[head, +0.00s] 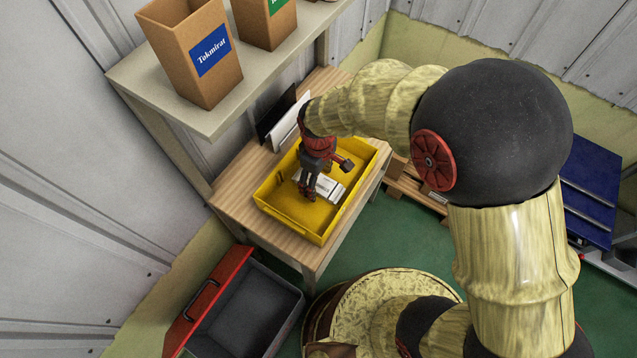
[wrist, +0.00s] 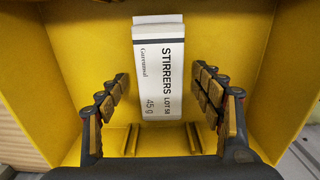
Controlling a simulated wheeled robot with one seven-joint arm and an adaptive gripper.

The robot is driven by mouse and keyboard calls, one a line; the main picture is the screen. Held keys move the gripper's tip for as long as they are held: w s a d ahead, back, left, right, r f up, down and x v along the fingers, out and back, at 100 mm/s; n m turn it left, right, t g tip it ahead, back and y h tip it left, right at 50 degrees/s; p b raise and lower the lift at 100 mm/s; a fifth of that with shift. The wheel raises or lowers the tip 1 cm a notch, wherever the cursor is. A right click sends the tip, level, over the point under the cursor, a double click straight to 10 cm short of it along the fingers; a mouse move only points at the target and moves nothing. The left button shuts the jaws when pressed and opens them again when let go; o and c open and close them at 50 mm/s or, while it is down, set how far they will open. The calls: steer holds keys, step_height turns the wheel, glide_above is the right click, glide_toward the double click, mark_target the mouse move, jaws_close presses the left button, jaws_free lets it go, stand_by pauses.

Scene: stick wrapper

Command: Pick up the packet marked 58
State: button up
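The white packet (wrist: 158,80) reads "STIRRERS LOT 58", "45 g". It lies in the yellow tray (wrist: 85,30), its near part between my fingers in the wrist view. In the head view the packet (head: 328,190) shows partly, beside my gripper. My gripper (wrist: 160,84) is open, with a finger on each side of the packet and visible gaps on both sides. In the head view my gripper (head: 309,190) points down into the tray (head: 275,212). How high the fingertips are above the tray floor is hard to tell.
The tray sits on a wooden table (head: 232,200) against the wall. Dark and white upright panels (head: 288,120) stand behind it. A shelf (head: 135,85) above carries cardboard boxes, one marked "Tokmirat" (head: 195,60). A grey bin (head: 245,320) with a red side stands below left.

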steer(key=shift+c, duration=1.2)
steer(key=c, duration=1)
